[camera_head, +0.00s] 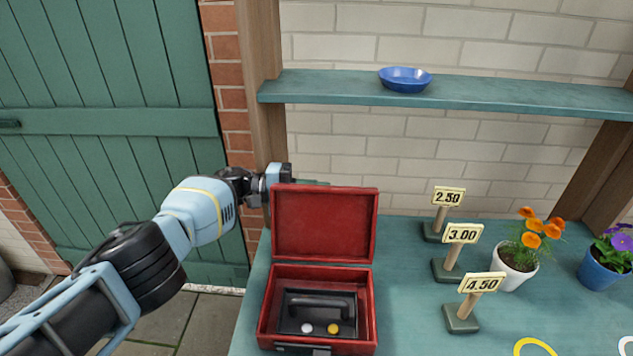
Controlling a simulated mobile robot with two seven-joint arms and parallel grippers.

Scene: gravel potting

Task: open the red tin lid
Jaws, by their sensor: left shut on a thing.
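The red tin (266,318) stands on the teal table, its front towards me. Its red lid (324,225) is raised and stands about upright at the back of the tin, so the tin is open. Inside is a black tray (296,305) with a black handle, a small white round piece (307,328) and a small yellow round piece (333,329). My left gripper (310,182) is at the lid's top left edge, shut on the lid, with its fingers partly hidden behind it. My right gripper is not in view.
Price signs reading 2.50 (449,197), 3.00 (462,234) and 4.50 (481,283) stand right of the tin. Beyond them are orange flowers in a white pot (513,268) and purple flowers in a blue pot (601,271). A shelf (500,94) above holds a blue dish (405,80).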

